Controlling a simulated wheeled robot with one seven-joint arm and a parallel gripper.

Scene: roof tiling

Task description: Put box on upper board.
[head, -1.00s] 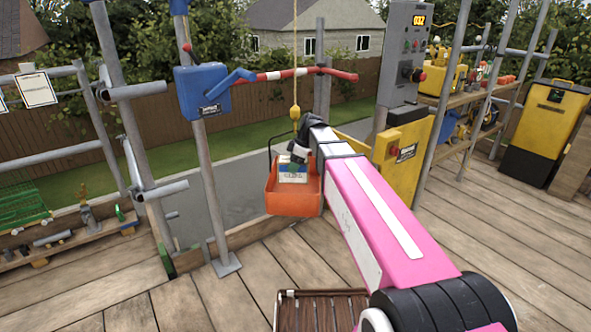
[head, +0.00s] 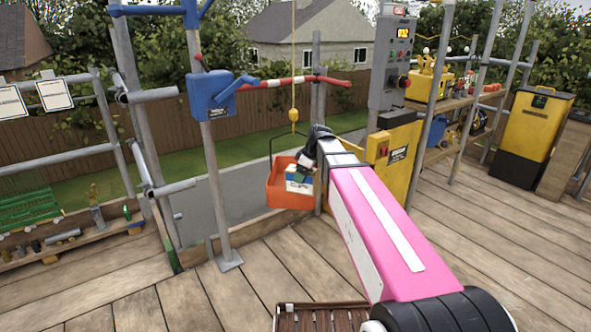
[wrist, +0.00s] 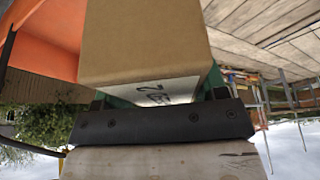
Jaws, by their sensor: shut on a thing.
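The box (wrist: 145,40) is brown cardboard with a white printed label, filling the upper middle of the wrist view. My gripper (wrist: 160,100) is shut on it; the green-edged fingers are partly hidden behind the box and the dark palm bar. I cannot tell whether the box touches the bucket. The upper board (head: 462,98) appears to be the top shelf of the right rack, holding a yellow tool case.
A yellow rope and hook (head: 293,115) hang above the bucket. A yellow panel (head: 393,155) and grey control cabinet (head: 390,65) stand right of it. A scaffold pole with a blue winch (head: 211,95) stands left. The plank deck (head: 450,240) is clear at right.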

